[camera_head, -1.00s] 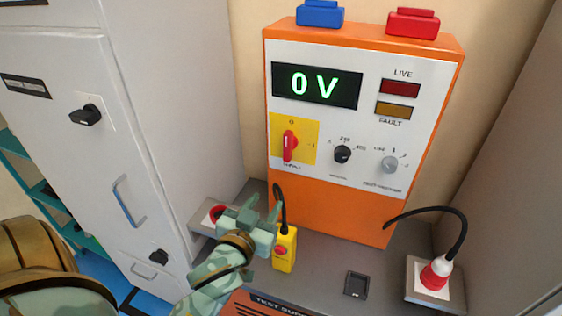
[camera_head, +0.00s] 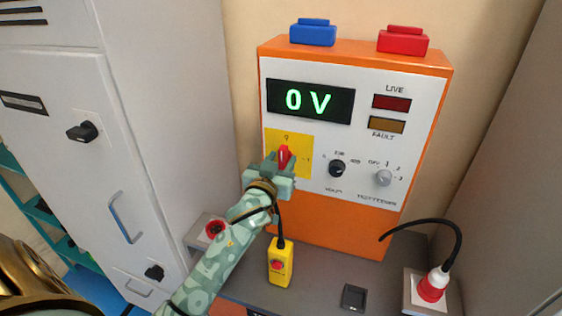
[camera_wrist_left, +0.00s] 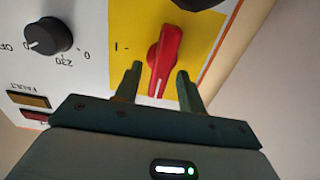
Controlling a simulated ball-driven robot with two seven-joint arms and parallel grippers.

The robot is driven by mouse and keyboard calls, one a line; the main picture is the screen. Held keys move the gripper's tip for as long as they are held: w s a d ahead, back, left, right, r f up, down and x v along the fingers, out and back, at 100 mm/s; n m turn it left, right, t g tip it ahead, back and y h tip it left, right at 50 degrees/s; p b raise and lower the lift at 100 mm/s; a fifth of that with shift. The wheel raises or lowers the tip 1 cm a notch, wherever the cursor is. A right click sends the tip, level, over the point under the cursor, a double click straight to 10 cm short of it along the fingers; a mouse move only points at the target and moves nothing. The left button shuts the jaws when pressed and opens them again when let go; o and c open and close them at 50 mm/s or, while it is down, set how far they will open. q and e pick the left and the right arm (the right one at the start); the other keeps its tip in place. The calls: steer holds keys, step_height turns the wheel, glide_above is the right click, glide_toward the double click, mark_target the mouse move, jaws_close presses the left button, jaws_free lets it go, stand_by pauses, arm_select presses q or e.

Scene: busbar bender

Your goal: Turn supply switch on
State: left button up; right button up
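The supply switch is a red lever (camera_head: 284,155) on a yellow plate (camera_head: 303,141) at the left of the orange supply's front panel. It points up toward the O mark. The display (camera_head: 311,101) reads 0 V. My left gripper (camera_head: 271,172) is at the switch and hides part of it. In the left wrist view, the gripper (camera_wrist_left: 158,76) is open, with one finger on each side of the red lever (camera_wrist_left: 165,55). Gaps show between lever and fingers. The 1 mark is to the left of the lever there. My right gripper is not in view.
Black (camera_head: 337,168) and grey (camera_head: 383,178) knobs sit right of the switch. LIVE (camera_head: 391,102) and FAULT (camera_head: 386,126) lamps look dark. A grey cabinet (camera_head: 150,140) stands left.

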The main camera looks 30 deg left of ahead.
arm_select(q)
steer(key=shift+w, duration=0.2)
steer(key=shift+c, duration=0.3)
jaws_close()
